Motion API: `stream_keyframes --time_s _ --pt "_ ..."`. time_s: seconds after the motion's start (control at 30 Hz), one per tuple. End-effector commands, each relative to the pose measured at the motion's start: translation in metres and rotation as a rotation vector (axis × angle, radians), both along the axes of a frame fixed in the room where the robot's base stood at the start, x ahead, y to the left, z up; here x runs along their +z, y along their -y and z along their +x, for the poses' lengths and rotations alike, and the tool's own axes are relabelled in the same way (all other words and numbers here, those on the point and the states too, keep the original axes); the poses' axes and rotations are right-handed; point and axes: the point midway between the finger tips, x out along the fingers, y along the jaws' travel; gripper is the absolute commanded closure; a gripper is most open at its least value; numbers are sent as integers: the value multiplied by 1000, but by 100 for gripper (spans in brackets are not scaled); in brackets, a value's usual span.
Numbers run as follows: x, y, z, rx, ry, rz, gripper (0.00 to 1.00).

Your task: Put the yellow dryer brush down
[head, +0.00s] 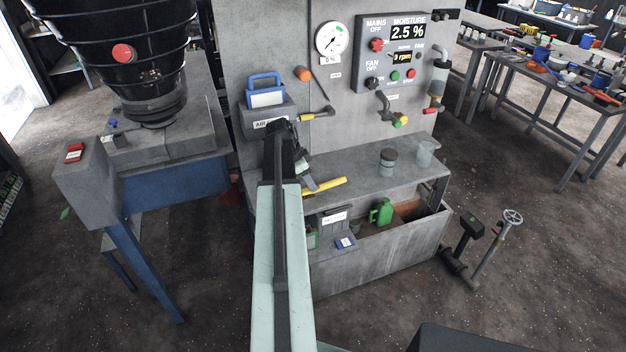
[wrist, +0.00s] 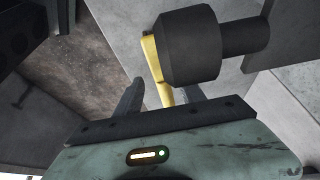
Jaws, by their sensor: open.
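The yellow dryer brush (head: 327,187) shows in the head view as a yellow handle at the left part of the grey bench shelf. Its inner end lies by my gripper, and I cannot tell how much of it is hidden. In the wrist view a yellow bar, seemingly the brush (wrist: 151,58), runs down between the fingers, partly behind a dark cylinder. My gripper (wrist: 160,93) is open, with its two dark fingers apart on either side of the yellow bar. In the head view my arm hides most of the gripper.
The shelf (head: 365,163) also bears a dark-lidded jar (head: 388,161) and a clear beaker (head: 425,152). Below is an open bin with a green jug (head: 381,211). The control panel (head: 392,55) rises behind. A dark cylinder (wrist: 190,47) stands close ahead of the fingers.

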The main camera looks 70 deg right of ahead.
Motion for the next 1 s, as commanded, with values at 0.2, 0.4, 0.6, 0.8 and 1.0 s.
stream_keyframes --time_s 0.2,0.4,0.6,0.8,1.0 --pt "60 -13 15 1 -1 1 53" --pt "80 -20 23 -1 0 0 53" --pt "77 -20 23 -2 0 0 53" --pt "77 -20 23 -2 0 0 53" --pt "77 -20 23 -2 0 0 53"
